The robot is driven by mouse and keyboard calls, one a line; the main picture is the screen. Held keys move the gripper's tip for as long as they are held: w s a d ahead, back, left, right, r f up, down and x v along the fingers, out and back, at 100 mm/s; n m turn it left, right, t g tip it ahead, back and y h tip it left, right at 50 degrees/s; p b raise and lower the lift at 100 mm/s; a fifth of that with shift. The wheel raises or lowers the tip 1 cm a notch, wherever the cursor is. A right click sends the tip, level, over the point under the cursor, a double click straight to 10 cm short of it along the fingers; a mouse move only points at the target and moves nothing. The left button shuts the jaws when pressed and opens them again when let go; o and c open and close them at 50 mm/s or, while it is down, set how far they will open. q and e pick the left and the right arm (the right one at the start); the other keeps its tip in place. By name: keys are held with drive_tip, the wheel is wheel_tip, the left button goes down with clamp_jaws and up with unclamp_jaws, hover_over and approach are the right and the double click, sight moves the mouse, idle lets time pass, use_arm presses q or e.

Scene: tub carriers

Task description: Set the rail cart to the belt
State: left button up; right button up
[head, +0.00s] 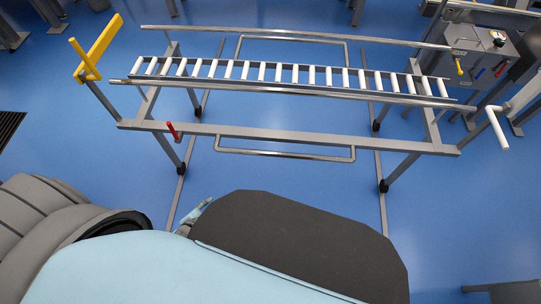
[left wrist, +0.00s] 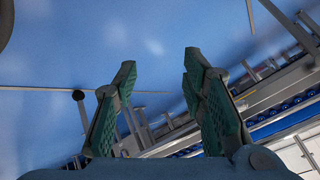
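The rail cart (head: 285,138) stands ahead of me in the head view, a grey steel frame with a bed of white rollers (head: 290,74) and side bars. It stands over two thin rails (head: 386,215) on the floor. A red lever (head: 172,131) sits on its near left side, and a yellow bracket (head: 97,48) rises at its left end. My left gripper (left wrist: 158,78) is open and empty in the left wrist view; in the head view only a small part (head: 193,216) shows beside my arm. A blue belt-like strip (left wrist: 285,120) shows in the left wrist view. My right gripper is not seen.
A grey control box (head: 482,48) with yellow, blue and red levers stands at the right, close to the cart's end. A white handle (head: 497,128) sticks out below it. A dark floor grate (head: 9,127) lies at the left. Blue floor is clear before the cart.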

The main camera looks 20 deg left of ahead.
use_arm(q)
drive_tip(key=w+d+f+m+t+h+b, duration=0.1)
drive_tip(key=w+m+t+h+b, duration=0.15)
drive_tip(key=w+m+b, duration=0.4)
drive_tip(key=m+t+h+b, duration=0.3)
drive_tip(key=m+h+b, duration=0.35)
drive_tip(key=m, duration=0.35)
approach(279, 156)
drive_tip(key=shift+n, duration=0.25)
drive_tip(key=x, duration=0.3)
drive_tip(key=b+x, duration=0.1)
drive_tip(key=x, duration=0.2)
drive_tip(key=b+x, duration=0.1)
drive_tip(key=x, duration=0.3)
drive_tip(key=shift+f, duration=0.3)
drive_tip(key=shift+w+d, duration=0.25)
drive_tip(key=shift+w, duration=0.2)
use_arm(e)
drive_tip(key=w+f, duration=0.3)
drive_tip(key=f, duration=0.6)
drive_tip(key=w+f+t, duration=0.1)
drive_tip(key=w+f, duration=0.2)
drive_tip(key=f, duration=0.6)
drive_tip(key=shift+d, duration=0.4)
use_arm(q)
drive_tip(key=shift+c, duration=0.4)
